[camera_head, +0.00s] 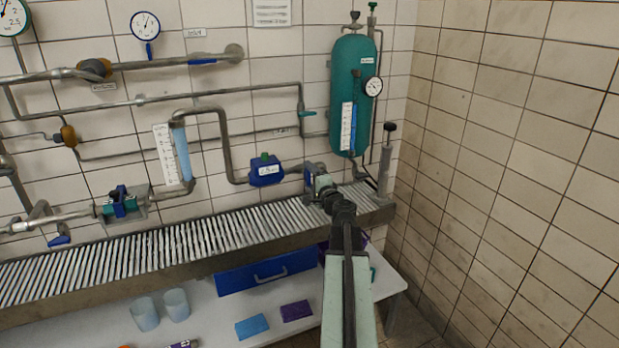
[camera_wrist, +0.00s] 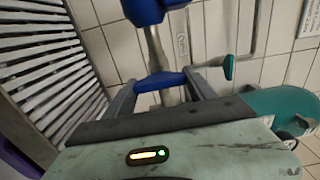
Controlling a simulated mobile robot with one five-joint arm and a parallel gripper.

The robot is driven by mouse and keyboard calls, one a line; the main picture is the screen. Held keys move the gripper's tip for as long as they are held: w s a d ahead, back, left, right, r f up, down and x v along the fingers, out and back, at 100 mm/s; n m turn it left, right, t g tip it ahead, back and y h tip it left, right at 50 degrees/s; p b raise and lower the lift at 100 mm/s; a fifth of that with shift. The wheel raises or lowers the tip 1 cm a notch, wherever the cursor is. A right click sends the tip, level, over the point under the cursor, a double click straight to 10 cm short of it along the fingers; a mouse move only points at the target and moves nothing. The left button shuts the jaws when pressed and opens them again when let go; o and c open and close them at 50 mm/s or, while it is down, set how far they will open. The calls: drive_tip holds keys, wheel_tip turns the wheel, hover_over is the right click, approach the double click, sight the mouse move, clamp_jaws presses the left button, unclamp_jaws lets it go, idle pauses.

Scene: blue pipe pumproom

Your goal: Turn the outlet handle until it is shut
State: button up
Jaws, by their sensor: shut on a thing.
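The outlet handle, a blue lever (camera_wrist: 160,82), sits across the pipe in the wrist view. My gripper (camera_wrist: 163,88) has its two dark fingers on either side of the handle and is shut on it. In the head view my gripper (camera_head: 318,183) is at the pipe fitting right of the blue meter, just above the grating. There my gripper and wrist hide most of the handle.
A blue meter (camera_head: 266,170) is left of my gripper. A teal tank (camera_head: 353,95) stands behind it to the right. A slatted grating (camera_head: 150,250) runs below the pipes. A teal handle (camera_wrist: 228,67) hangs nearby. The tiled wall bounds the right side.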

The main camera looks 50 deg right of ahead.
drive_tip(key=shift+m, duration=0.3)
idle(0.4)
drive_tip(key=o, duration=1.4)
drive_tip(key=shift+s, duration=0.1)
drive_tip(key=v, duration=0.7)
drive_tip(key=shift+s+a, duration=0.1)
drive_tip(key=shift+s, duration=0.25)
